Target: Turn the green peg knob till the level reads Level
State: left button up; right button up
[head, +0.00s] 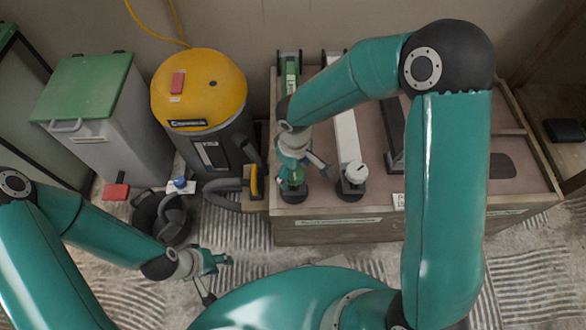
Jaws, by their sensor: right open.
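The green peg knob (293,181) stands on a dark round base at the front left of the wooden bench (325,233). A green strip (290,75) shows behind it, partly hidden by my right arm; I cannot make out any level reading. My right gripper (304,176) is open and points down at the green knob, with its fingers close about it; contact is too small to tell. My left gripper (220,279) is open and empty, low over the floor in front of the bench.
A dark bar (394,150) lies further right. A yellow-topped vacuum (200,85) and a green-lidded bin (87,90) stand left of the bench. Ridged floor lies in front.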

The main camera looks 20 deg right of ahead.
notch_tip(320, 180, up, 12)
dwell(0.6)
dwell(0.4)
